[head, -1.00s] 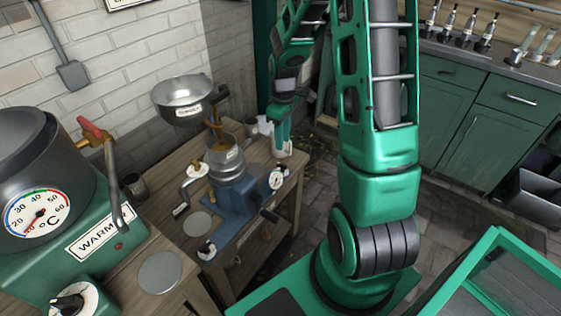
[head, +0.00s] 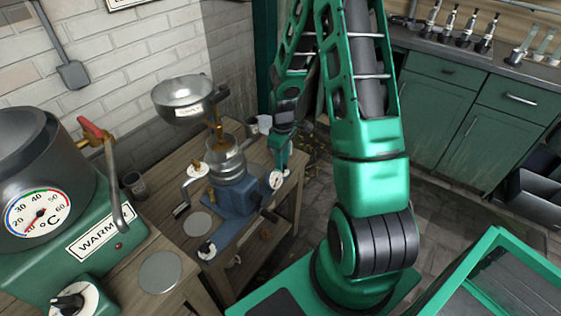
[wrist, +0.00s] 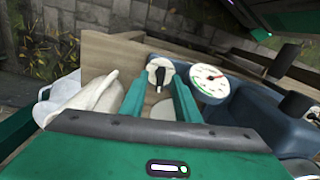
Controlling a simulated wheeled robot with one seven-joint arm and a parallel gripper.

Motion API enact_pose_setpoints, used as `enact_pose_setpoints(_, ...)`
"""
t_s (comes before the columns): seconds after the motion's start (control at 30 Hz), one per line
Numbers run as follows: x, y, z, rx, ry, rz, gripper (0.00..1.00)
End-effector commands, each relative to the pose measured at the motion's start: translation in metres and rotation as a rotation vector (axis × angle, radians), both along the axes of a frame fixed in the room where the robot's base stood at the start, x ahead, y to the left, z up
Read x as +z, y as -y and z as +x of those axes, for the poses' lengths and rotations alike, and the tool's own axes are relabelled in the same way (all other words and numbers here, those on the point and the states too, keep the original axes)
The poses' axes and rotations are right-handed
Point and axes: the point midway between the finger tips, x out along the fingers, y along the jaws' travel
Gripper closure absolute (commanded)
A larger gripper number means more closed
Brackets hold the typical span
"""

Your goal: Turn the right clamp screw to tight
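My gripper (wrist: 160,84) shows in the wrist view with its two green fingers apart. Between them, near the tips, is a round white plate with a black lever-like knob (wrist: 160,73), likely the right clamp screw. Gaps show on both sides of the knob, so I see no grip on it. In the head view my gripper (head: 279,158) is at the right side of the blue machine (head: 236,196), just above a white dial gauge (head: 277,180). The gripper hides the knob there. The gauge, with a red needle, also shows in the wrist view (wrist: 209,83), right of the fingers.
A steel bowl (head: 184,98) stands above the machine. A white vessel (wrist: 88,95) is close to the left finger in the wrist view. Dark posts (wrist: 296,104) rise from the blue body at right. A green warmer (head: 95,235) stands at left.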

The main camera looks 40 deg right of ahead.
Motion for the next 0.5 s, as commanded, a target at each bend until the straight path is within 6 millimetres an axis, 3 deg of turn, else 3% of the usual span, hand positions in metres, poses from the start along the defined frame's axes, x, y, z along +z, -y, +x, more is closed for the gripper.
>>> enact_pose_setpoints(0.17, 0.0, 0.0, 0.0001, 0.0, 0.0, 0.0, 0.71)
enact_pose_setpoints(0.3, 0.0001, 0.0, 0.0001, 0.0, 0.0, 0.0, 1.0)
enact_pose_setpoints(0.5, 0.0002, 0.0003, 0.0001, -0.002, 0.0, 0.0, 1.0)
